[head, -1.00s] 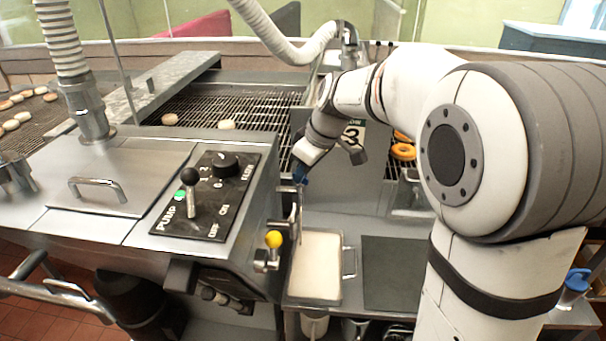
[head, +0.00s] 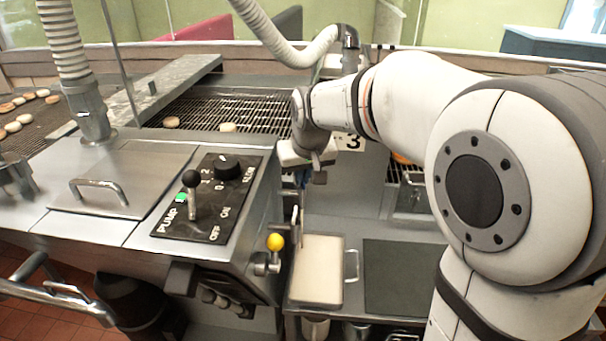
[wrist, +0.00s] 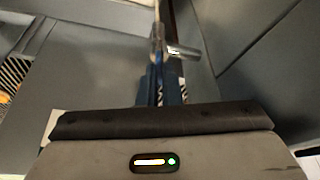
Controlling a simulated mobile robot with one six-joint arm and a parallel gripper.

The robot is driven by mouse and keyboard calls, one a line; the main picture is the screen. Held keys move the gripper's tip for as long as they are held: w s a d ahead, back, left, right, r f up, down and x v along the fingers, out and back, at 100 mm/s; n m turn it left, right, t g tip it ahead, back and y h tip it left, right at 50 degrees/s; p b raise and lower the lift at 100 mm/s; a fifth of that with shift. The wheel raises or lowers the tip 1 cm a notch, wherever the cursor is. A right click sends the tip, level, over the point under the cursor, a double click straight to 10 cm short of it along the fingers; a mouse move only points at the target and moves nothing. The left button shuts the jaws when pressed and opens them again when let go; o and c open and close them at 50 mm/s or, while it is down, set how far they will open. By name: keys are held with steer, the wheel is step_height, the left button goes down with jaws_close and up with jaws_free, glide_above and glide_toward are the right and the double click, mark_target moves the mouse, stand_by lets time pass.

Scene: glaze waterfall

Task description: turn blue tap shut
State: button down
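My gripper (head: 302,168) hangs at the right side of the steel fryer housing, pointing down. A small blue part (head: 301,179) shows just under it, above an upright metal lever (head: 297,214). In the wrist view, blue strips (wrist: 172,88) stand just past the gripper's dark front edge, close to a metal rod with a short side stub (wrist: 183,50). I cannot tell whether the blue belongs to the tap's handle or to my fingers. The gripper body hides most of this spot, and the finger gap is unclear.
A yellow-knobbed tap (head: 275,241) sits just below and left of the lever. A pale tray (head: 317,272) and a dark mat (head: 400,276) lie below right. The control panel (head: 208,199) with a black-knobbed lever is left. A conveyor grid (head: 215,107) lies behind.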

stand_by(0.6)
steer(key=c, duration=1.6)
jaws_free()
steer(key=shift+v, duration=3.9)
